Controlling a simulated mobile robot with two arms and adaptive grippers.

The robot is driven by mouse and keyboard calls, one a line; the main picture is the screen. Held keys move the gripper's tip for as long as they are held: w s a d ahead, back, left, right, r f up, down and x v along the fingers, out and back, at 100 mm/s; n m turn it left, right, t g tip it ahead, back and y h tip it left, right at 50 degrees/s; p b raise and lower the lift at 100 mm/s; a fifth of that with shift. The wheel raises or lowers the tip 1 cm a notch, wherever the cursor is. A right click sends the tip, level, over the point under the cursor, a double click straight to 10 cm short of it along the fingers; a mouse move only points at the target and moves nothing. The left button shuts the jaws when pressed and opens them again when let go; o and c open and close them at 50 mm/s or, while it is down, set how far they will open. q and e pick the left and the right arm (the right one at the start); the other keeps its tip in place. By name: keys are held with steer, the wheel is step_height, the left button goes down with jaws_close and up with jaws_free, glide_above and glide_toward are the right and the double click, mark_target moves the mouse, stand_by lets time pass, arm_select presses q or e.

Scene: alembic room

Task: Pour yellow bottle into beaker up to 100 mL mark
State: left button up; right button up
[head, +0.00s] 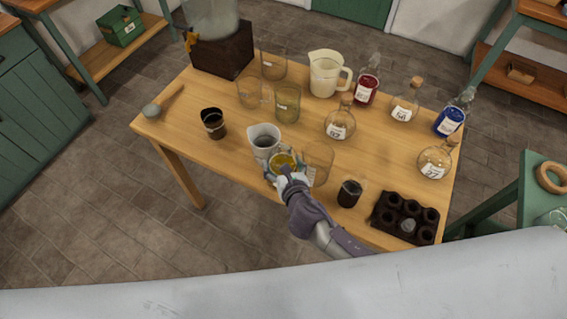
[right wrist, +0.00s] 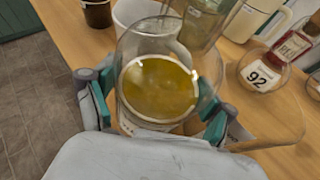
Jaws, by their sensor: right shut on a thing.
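My right gripper (head: 286,175) is shut on the yellow bottle (head: 282,161), a round clear glass vessel with yellow liquid, at the table's front edge. In the right wrist view the yellow bottle (right wrist: 160,88) sits between the teal fingers of my right gripper (right wrist: 158,110). A pale beaker (head: 264,139) stands just behind and left of the bottle; in the right wrist view the beaker (right wrist: 132,12) shows partly behind the glass. Its mark and level cannot be read. How far the bottle is tilted is hard to tell. My left gripper is not in view.
A clear glass beaker (head: 318,163) stands close right of the bottle. A dark cup (head: 213,123) is at left, a dark jar (head: 349,193) and black holder (head: 405,217) at right. Flask 92 (head: 340,122), a cream pitcher (head: 327,75) and several glasses stand behind.

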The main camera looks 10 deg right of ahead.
mark_target(288, 162)
steer(key=shift+a+f+m+y+b, duration=0.2)
steer(key=shift+a+m+y+b, duration=0.3)
steer(key=shift+m+b, duration=0.45)
steer(key=shift+a+r+m+y+b, duration=0.1)
steer(key=shift+r+m+y+b, duration=0.1)
steer(key=shift+m+y+b, duration=0.7)
steer(key=shift+r+m+y+b, duration=0.25)
steer(key=shift+m+y+b, duration=0.15)
steer(key=shift+m+b, duration=0.4)
steer(key=m+b, duration=0.1)
steer(key=r+m+y+b, duration=0.1)
steer(key=shift+d+r+m+t+b, duration=0.2)
steer(key=shift+d+m+t+b, duration=0.15)
steer(key=shift+d+t, duration=0.05)
steer(key=shift+r+m+y, duration=0.7)
steer(key=shift+m, duration=0.2)
steer(key=shift+r+m+t+y, duration=0.3)
steer(key=shift+r+m+t, duration=0.2)
steer(key=shift+r+m, duration=0.35)
stand_by(3.0)
